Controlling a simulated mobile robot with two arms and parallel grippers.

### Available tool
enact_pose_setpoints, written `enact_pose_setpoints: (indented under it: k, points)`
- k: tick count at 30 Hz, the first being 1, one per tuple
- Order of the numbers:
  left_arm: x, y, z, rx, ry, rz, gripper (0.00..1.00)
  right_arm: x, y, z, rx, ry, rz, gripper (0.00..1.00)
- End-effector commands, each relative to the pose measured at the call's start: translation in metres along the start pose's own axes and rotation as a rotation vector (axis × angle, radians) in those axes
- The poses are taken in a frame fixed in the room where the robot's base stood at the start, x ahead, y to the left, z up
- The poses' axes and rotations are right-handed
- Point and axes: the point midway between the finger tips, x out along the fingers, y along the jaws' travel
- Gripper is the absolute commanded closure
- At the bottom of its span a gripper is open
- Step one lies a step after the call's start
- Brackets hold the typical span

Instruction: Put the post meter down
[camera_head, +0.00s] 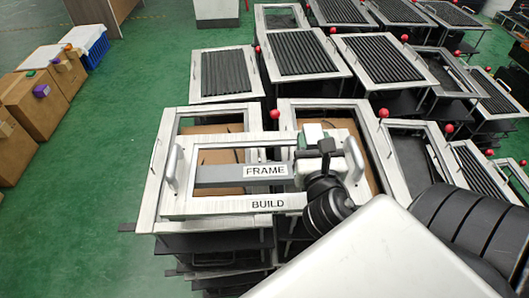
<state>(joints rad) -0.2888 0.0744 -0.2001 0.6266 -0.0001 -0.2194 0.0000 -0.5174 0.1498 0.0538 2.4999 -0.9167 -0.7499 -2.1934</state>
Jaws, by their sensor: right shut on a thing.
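My right gripper (320,148) reaches in from the lower right over a pale frame panel (215,209) with an upright handle at each end. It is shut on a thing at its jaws. A small white and green block (312,132) shows at the jaws and may be the post meter; the gripper hides part of it. A grey bar (228,175) lies across the panel, with labels reading FRAME and BUILD near it. I cannot tell whether the held thing touches the panel. My left gripper is not in view.
Several metal-framed tables with dark slatted tops (225,72) stand behind and to the right, many with red ball-tipped levers (274,114). Cardboard boxes (35,100) and a blue crate (97,52) stand at the left. Green floor (110,150) between is clear.

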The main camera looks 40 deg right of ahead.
Motion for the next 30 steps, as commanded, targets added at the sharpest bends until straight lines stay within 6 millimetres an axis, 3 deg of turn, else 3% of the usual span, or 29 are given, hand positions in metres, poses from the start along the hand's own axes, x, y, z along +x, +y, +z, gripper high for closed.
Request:
enact_pose_setpoints:
  k: [15,21,30]
  points:
    - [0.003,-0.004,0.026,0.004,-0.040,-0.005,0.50,0.057,0.084,-0.060,0.003,-0.001,0.001,0.96]
    - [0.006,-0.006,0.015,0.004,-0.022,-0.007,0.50,0.065,0.095,-0.071,0.002,0.000,0.001,0.96]
    - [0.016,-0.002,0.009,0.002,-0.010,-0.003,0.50,0.065,0.095,-0.108,0.001,0.001,0.001,0.96]
